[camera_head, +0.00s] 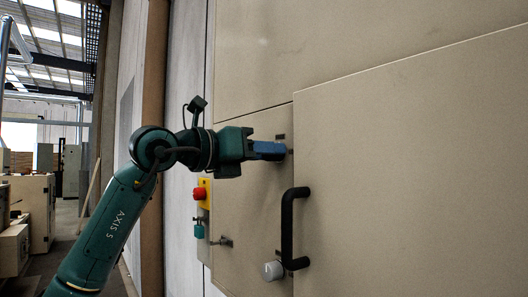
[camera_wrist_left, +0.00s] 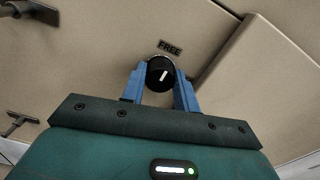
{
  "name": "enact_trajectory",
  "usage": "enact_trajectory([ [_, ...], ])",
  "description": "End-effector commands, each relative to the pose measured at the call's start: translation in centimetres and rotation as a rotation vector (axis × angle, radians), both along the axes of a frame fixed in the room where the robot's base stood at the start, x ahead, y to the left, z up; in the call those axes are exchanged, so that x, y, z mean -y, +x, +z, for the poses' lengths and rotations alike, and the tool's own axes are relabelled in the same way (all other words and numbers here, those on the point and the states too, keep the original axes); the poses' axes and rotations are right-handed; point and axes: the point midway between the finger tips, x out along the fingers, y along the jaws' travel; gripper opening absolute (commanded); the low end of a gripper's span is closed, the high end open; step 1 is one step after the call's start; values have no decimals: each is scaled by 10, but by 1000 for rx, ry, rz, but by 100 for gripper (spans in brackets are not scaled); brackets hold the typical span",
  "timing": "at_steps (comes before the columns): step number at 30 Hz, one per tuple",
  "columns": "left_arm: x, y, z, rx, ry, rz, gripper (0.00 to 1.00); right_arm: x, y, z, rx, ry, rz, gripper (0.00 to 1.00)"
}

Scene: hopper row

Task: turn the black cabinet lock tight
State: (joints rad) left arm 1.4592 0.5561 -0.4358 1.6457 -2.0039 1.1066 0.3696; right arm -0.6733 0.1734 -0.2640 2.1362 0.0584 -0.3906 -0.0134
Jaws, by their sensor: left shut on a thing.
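The black cabinet lock (camera_wrist_left: 160,74) is a round black knob with a white mark, on the beige cabinet panel (camera_head: 252,128). A label reading FREE (camera_wrist_left: 170,47) sits just above it in the left wrist view. My left gripper (camera_head: 284,151) reaches the panel from the left. In the left wrist view its two blue fingers (camera_wrist_left: 160,84) stand on either side of the knob and are shut on it. In the head view the fingers mostly hide the lock. My right gripper is not in view.
A grey knob (camera_head: 273,271), a metal lever (camera_head: 222,242) and a red button on a yellow box (camera_head: 202,193) are lower left.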

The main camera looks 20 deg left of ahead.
Motion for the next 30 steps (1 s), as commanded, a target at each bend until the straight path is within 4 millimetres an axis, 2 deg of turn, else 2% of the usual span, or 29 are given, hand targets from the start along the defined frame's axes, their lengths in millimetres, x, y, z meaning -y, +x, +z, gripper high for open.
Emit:
enact_trajectory([
  [8,0,0,1,92,118,1,7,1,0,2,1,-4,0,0],
  [30,0,-1,1,520,664,1,7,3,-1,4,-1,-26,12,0],
])
